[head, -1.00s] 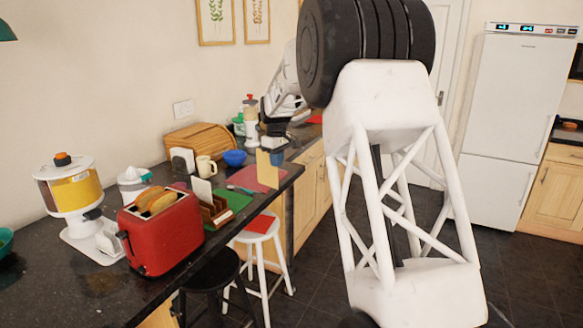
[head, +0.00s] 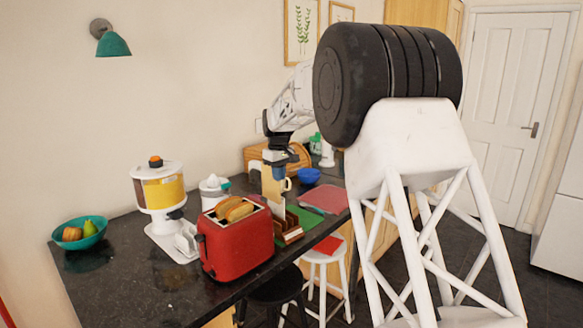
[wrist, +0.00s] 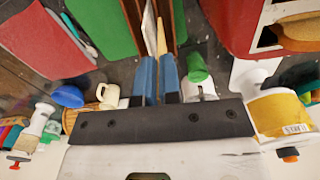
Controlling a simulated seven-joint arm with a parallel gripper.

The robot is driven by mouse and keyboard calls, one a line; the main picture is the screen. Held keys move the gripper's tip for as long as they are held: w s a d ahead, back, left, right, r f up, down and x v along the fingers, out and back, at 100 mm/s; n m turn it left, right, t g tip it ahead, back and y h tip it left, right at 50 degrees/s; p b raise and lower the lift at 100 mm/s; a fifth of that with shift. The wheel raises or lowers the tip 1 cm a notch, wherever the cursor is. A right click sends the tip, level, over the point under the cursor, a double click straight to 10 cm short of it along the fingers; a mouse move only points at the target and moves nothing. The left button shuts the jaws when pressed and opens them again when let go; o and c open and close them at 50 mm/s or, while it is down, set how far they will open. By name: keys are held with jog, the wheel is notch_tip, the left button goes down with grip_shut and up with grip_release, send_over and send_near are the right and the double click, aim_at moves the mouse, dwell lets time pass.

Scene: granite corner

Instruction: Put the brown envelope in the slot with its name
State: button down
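My gripper (head: 277,171) is shut on the brown envelope (head: 271,190), which hangs upright below the fingers. In the wrist view, the blue fingertips (wrist: 158,66) pinch the envelope (wrist: 161,40), seen nearly edge-on. The brown wooden letter rack (head: 289,231) stands on the counter behind the toaster, and the envelope is at or just above it. The rack also shows in the wrist view (wrist: 132,14), under the envelope. A white envelope (wrist: 147,22) is edge-on in the rack, beside the brown one. I cannot tell whether the brown envelope has entered a slot. Slot names are not readable.
A red toaster (head: 236,246) with bread stands close to the rack on the near side. A cream mug (wrist: 108,94), blue bowl (head: 308,175) and yellow dispenser (head: 160,190) stand around.

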aim_at(278, 203)
jog(key=shift+s+a+f, duration=0.15)
jog(key=shift+a+f, duration=0.05)
jog(key=shift+f, duration=0.35)
jog(key=shift+f, duration=0.25)
jog(key=shift+f, duration=4.75)
jog(key=c, duration=1.2)
grip_release()
jog(key=shift+c, duration=0.2)
jog(key=shift+r, duration=0.1)
